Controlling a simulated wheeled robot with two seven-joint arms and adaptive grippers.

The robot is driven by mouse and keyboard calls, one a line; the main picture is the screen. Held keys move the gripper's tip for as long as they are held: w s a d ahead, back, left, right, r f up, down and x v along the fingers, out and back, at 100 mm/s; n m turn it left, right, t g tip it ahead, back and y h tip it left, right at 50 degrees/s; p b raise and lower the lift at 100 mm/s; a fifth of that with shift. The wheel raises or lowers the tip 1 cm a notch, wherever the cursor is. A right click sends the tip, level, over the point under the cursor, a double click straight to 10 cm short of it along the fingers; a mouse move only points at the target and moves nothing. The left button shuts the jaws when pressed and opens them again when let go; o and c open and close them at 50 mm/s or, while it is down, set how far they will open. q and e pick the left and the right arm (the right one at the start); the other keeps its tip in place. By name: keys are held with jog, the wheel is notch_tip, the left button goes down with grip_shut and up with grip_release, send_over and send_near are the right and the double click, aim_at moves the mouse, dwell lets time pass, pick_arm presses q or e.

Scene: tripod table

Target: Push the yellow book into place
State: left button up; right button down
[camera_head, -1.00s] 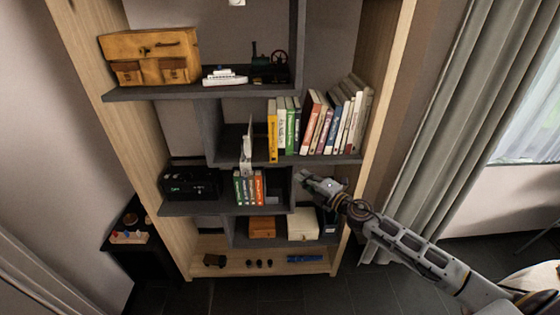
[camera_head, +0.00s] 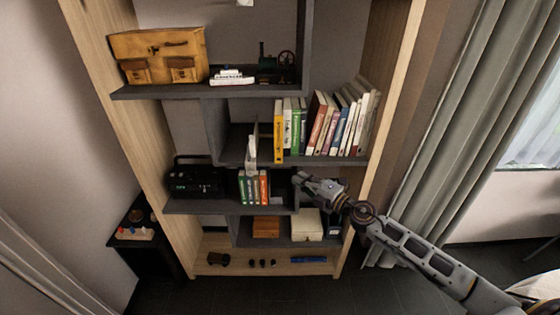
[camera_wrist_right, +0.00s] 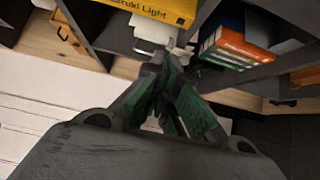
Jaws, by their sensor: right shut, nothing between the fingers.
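The yellow book (camera_head: 279,131) stands upright on the middle shelf, at the left end of a row of books. In the right wrist view the yellow book (camera_wrist_right: 158,9) shows at the top edge, with part of its spine lettering. My right gripper (camera_head: 300,178) is in front of the bookcase, below and right of the yellow book and apart from it. The right wrist view shows its fingertips (camera_wrist_right: 160,70) together with nothing held. My left gripper is in neither view.
The wooden bookcase (camera_head: 405,70) has grey shelves. A white upright figure (camera_head: 251,150) stands just left of the yellow book. Several small books (camera_head: 254,188) and a black radio (camera_head: 194,180) are on the lower shelf. A grey curtain (camera_head: 460,120) hangs at the right.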

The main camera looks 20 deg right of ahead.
aim_at(280, 162)
jog(key=shift+w+a+r, duration=0.1)
jog(key=shift+w, duration=0.1)
jog(key=shift+w+d+p+x, duration=0.15)
jog(key=shift+w+d+x, duration=0.2)
jog(key=shift+x, duration=1.7)
jog(key=shift+w+d+p+x, duration=0.15)
jog(key=shift+d+x, duration=0.35)
jog(key=shift+x, duration=1.55)
jog(key=shift+w+d+p+x, duration=0.2)
jog(key=shift+d+x, duration=0.2)
jog(key=shift+x, duration=1.6)
jog(key=shift+w, duration=0.1)
jog(key=shift+w+d+b, duration=0.2)
jog(key=shift+w+d, duration=0.05)
jog(key=shift+w, duration=0.55)
jog(key=shift+w+d+b, duration=0.2)
jog(key=shift+w+d, duration=0.05)
jog(key=shift+w, duration=0.55)
jog(key=shift+w+d+b, duration=0.2)
jog(key=shift+w, duration=0.55)
